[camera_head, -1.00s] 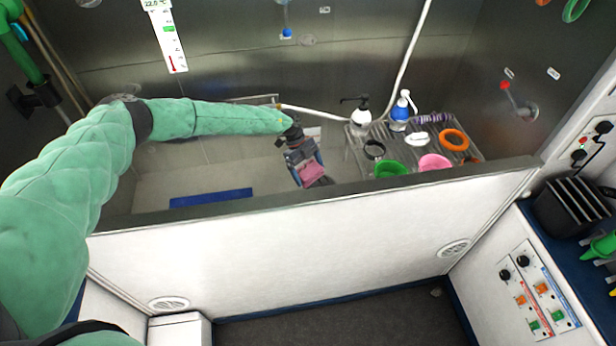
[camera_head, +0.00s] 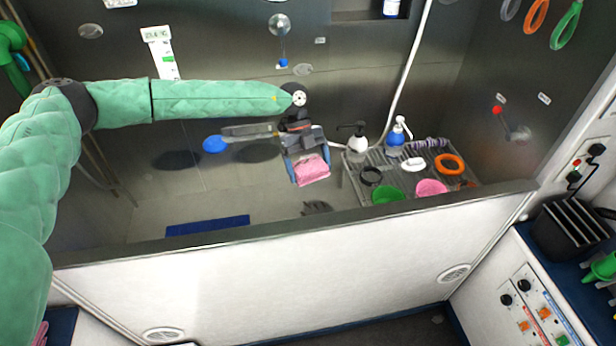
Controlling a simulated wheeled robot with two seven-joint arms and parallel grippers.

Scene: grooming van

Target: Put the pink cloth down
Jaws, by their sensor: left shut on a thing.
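The pink cloth (camera_head: 312,171) is a small folded piece between the fingers of my left gripper (camera_head: 308,168). The gripper is shut on it and points down. It holds the cloth inside the tub, above the grey tub floor (camera_head: 262,190). A gap seems to show between the cloth and the floor, with a dark shadow-like patch (camera_head: 317,207) below. My right gripper is not in the picture.
A blue mat (camera_head: 207,225) lies on the left. The white front wall (camera_head: 270,270) has a dark rim.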

